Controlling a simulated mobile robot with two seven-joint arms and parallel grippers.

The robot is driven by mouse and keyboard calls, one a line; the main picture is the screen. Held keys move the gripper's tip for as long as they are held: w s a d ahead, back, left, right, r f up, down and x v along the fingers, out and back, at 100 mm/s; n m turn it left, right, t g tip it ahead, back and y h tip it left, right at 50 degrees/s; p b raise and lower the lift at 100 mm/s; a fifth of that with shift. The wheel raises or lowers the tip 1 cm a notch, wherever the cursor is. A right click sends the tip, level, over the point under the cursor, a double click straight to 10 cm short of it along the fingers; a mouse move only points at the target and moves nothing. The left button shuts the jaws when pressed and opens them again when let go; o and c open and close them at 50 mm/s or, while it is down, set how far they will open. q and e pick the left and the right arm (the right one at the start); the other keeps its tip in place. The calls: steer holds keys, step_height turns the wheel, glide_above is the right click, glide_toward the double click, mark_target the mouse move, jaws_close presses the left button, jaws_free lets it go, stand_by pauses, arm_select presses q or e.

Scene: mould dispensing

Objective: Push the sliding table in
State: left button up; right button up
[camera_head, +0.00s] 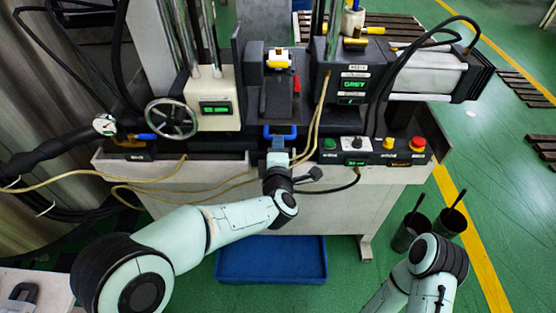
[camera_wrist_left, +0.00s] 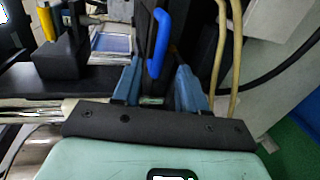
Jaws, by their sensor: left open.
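The sliding table (camera_head: 276,103) is a dark block on the machine's middle, with a blue handle (camera_head: 267,133) at its front. My left gripper (camera_head: 277,147) is right in front of this handle, its arm reaching in from the left. In the left wrist view the blue handle (camera_wrist_left: 160,43) stands just ahead of the open blue fingers (camera_wrist_left: 157,88), roughly in line with the gap between them. Nothing is clearly held, and I cannot tell whether the fingers touch the handle. Part of my right arm shows at the lower right; its gripper is out of view.
A handwheel (camera_head: 171,118) is left of the slide. A button box (camera_head: 372,151) with a red button is at right. Hoses (camera_head: 312,125) hang close to the handle's right. A blue bin (camera_head: 271,262) and dark cups (camera_head: 409,232) are on the floor.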

arm_select(q)
steer(key=shift+v, duration=2.4)
steer(key=shift+f, duration=0.1)
steer(key=s+a+f+m+g+p, duration=0.2)
steer(key=s+a+f+m+g, duration=0.1)
steer(key=f, duration=0.6)
steer(key=s+a+f+m+g+h+p, duration=0.1)
steer(key=s+a+f+m+g+p, duration=0.15)
steer(key=f, duration=0.65)
steer(key=s+a+f+m+g+p, duration=0.1)
steer(key=s+a+f+m+g, duration=0.2)
steer(key=f, duration=0.5)
steer(key=s+a+f+m+g+h+p, duration=0.1)
steer(key=s+f+g, duration=0.3)
steer(key=s, duration=0.9)
steer(key=s+a+f+m+g+h+p, duration=0.1)
steer(key=s+a+f+m+g+p, duration=0.1)
steer(key=s, duration=1.1)
step_height(320, 180, down, 3)
steer(key=shift+s+a+f+m+g+h+p, duration=0.1)
steer(key=shift+s+a+m+g+h+p, duration=0.15)
steer(key=shift+m+g+p, duration=0.85)
steer(key=shift+w+b, duration=0.1)
steer(key=shift+b, duration=0.2)
